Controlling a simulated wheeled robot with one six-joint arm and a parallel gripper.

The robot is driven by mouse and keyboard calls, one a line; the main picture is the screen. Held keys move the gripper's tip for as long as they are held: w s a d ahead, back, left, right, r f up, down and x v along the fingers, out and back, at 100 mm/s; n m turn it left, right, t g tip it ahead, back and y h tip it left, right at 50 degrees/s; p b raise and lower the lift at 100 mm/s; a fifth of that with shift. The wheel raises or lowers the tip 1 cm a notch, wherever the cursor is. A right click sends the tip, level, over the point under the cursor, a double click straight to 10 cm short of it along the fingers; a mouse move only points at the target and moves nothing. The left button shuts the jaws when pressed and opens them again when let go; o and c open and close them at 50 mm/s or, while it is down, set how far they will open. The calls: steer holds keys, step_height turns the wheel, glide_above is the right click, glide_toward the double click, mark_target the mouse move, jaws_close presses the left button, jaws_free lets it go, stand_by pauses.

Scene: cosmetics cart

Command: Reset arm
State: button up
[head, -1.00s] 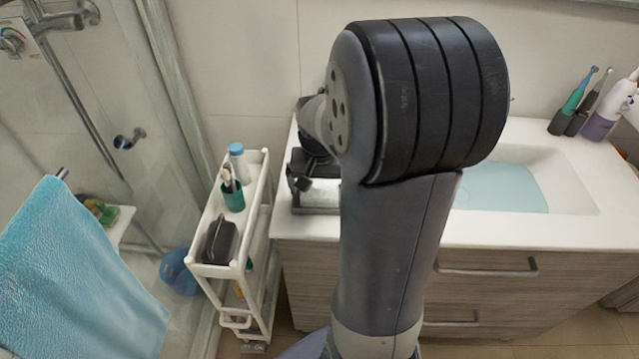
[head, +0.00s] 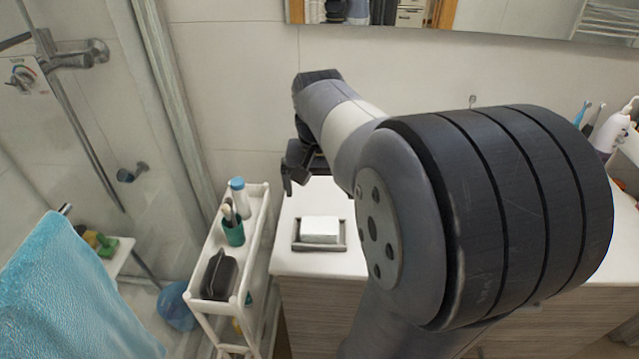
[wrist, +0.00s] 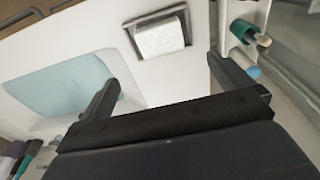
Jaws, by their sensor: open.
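My gripper (head: 296,178) is raised above the left end of the white sink counter (head: 290,250), near the back wall. In the wrist view my gripper (wrist: 160,85) has its two fingers wide apart with nothing between them. A white soap block (head: 320,229) sits in a dark grey tray (head: 321,248) on the counter, apart from the fingers. The soap (wrist: 160,38) also shows in the wrist view, beyond the fingers. My large arm joint hides most of the basin in the head view.
A white cart (head: 258,215) stands left of the counter. It holds a teal cup with brushes (head: 233,231), a blue-capped bottle (head: 239,197) and a dark pouch (head: 219,275). A mirror (head: 470,15) hangs behind. A blue towel (head: 70,290) hangs at left. Toothbrushes and bottles stand at far right.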

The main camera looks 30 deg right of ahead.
mark_target(320, 225)
steer(key=shift+r, duration=0.2)
steer(key=shift+f, duration=0.1)
steer(key=f, duration=0.8)
steer(key=w+f+b, duration=0.1)
steer(key=f, duration=0.3)
steer(key=shift+d+f, duration=0.35)
step_height(320, 225, up, 3)
steer(key=shift+w+f, duration=0.1)
steer(key=shift+r, duration=0.45)
